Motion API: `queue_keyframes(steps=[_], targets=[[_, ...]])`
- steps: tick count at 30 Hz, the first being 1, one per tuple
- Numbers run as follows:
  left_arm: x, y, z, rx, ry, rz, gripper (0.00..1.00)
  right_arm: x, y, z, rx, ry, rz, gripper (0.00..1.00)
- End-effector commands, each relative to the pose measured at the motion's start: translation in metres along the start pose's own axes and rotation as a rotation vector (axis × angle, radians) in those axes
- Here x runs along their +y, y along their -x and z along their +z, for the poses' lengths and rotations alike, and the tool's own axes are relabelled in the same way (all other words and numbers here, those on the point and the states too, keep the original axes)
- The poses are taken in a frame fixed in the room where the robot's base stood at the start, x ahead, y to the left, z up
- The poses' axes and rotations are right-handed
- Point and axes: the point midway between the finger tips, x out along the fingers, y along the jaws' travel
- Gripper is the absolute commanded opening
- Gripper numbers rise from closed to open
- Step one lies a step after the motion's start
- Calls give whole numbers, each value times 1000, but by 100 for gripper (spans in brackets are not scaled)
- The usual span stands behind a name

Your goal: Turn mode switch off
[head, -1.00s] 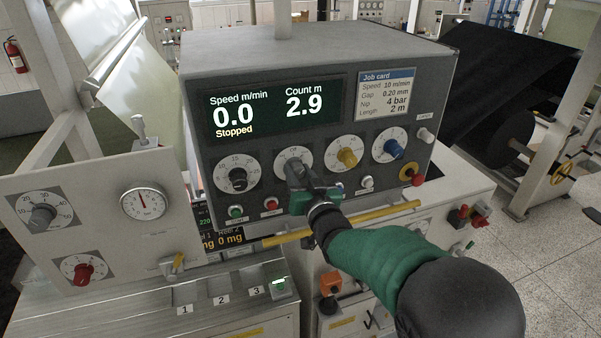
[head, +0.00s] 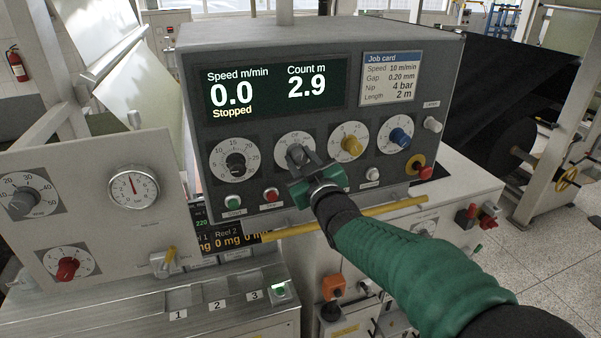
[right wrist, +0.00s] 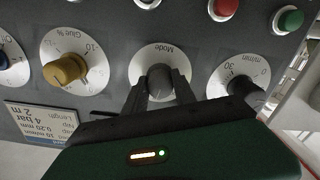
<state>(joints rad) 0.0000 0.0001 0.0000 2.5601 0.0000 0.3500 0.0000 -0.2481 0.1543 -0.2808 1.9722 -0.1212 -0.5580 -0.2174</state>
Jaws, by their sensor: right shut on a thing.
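The mode switch is a dark grey knob on a white round dial (head: 290,138), second from left in the dial row of the grey control panel (head: 400,75). In the right wrist view the knob (right wrist: 160,80) sits between my two fingers, under the upside-down label "Mode". My right gripper (head: 300,158) is shut on this knob, its green body tilted below the dial. The fingers partly hide the knob and the dial marks, so I cannot read its setting. The display (head: 275,88) reads speed 0.0, count 2.9, "Stopped". My left gripper is not in view.
A black knob (head: 236,163) is left of the mode dial; a yellow knob (head: 352,146) and a blue knob (head: 400,137) are right. Green (head: 232,202) and red (head: 271,194) buttons sit close below. A yellow bar (head: 385,209) runs under the panel.

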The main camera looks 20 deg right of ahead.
Motion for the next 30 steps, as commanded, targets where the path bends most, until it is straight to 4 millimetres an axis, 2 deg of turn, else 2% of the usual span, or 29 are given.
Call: queue_keyframes(steps=[1, 9, 28, 29, 30], targets=[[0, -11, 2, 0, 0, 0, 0, -1, 0, 4, 2, 32, 2, 0], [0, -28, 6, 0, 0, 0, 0, 0, 0, 2, 1, 171, 1, 0], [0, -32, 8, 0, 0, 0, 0, 0, 0, 0, -2, 227, -1, 0], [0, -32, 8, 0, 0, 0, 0, 0, 0, 0, -2, 227, -1, 35], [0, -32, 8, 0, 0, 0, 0, 0, 0, 0, -2, 227, -1, 40]])
